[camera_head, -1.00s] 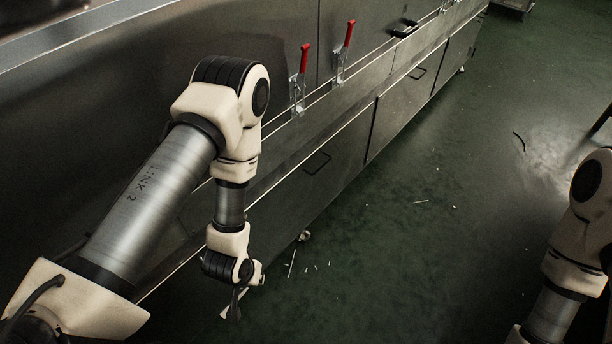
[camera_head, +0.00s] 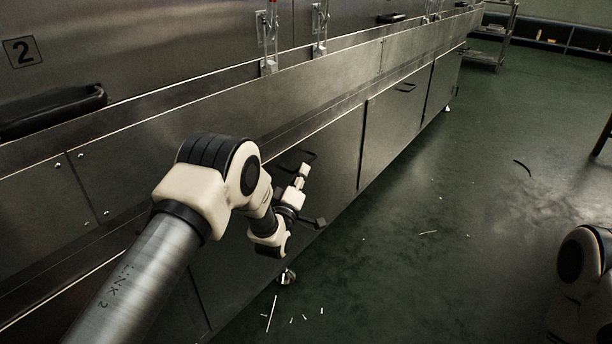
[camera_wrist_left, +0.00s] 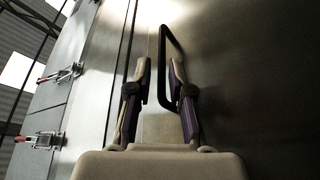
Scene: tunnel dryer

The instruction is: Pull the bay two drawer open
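A steel drawer front (camera_head: 335,145) with a dark bar handle (camera_head: 295,157) is in the lower row of the dryer, flush with its neighbours. A "2" plate (camera_head: 22,51) is on the upper wall at the left. My left gripper (camera_head: 300,192) is at the handle, its arm partly hiding the drawer front. In the left wrist view the left gripper (camera_wrist_left: 160,68) is open, and the black handle (camera_wrist_left: 163,80) shows between and beyond its fingers, overlapping the right one. Whether they touch cannot be told. My right gripper is out of view; only its arm shows.
Another drawer front with a handle (camera_head: 405,88) is farther right. Toggle clamps (camera_head: 320,30) stand along the ledge above. A caster (camera_head: 288,277) is under the dryer. The green floor (camera_head: 440,230) is open, with small white scraps. A rack (camera_head: 495,35) stands at the back.

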